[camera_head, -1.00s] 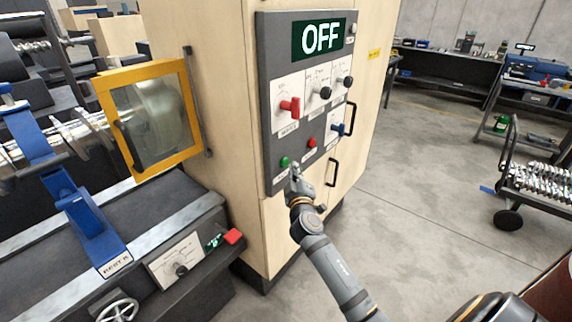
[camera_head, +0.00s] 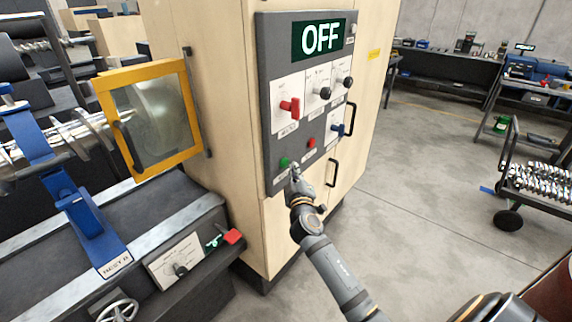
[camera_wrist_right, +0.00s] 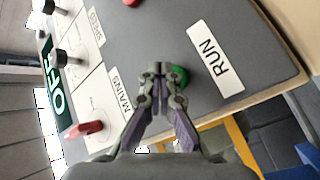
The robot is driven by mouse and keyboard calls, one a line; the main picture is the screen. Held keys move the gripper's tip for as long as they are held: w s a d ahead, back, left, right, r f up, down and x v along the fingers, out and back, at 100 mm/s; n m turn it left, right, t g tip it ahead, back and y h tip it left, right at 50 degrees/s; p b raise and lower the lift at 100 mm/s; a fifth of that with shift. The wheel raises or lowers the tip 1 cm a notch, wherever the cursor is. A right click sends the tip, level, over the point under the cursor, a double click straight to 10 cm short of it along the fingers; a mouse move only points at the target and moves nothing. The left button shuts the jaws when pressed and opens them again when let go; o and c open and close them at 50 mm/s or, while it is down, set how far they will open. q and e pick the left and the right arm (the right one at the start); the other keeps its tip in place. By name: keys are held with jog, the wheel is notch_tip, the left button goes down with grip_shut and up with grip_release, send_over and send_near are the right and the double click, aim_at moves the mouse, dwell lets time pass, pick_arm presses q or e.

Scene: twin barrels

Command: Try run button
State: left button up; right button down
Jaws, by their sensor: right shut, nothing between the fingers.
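The green run button (camera_head: 284,162) sits at the lower left of the dark control panel (camera_head: 264,120). In the right wrist view the green button (camera_wrist_right: 180,76) shows beside the RUN label (camera_wrist_right: 216,62), partly hidden behind my fingertips. My right gripper (camera_head: 294,170) is shut and empty, its tips close to the button; I cannot tell whether they touch it. It also shows in the right wrist view (camera_wrist_right: 160,72). The display (camera_head: 322,38) reads OFF. The red mains switch (camera_head: 290,107) is on the panel. My left gripper is not in view.
A red button (camera_head: 311,142), black knobs (camera_head: 325,93) and a blue switch (camera_head: 338,129) share the panel. A yellow-framed guard (camera_head: 152,116) and a lathe bed lie to the left. Open floor (camera_head: 400,210) and a loaded cart (camera_head: 540,185) lie to the right.

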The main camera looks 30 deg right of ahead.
jog(key=shift+w+a, duration=0.2)
jog(key=shift+w, duration=0.2)
jog(key=shift+w+a+b, duration=0.15)
jog(key=shift+w+b, duration=0.25)
jog(key=shift+w, duration=0.05)
dwell(0.9)
jog(key=shift+s, duration=0.15)
jog(key=shift+s+d, duration=0.3)
jog(key=shift+s, duration=0.45)
jog(key=s, duration=0.1)
jog(key=s+d, duration=0.1)
jog(key=s, duration=0.1)
jog(key=s+d, duration=0.1)
jog(key=shift+s, duration=0.3)
dwell(0.7)
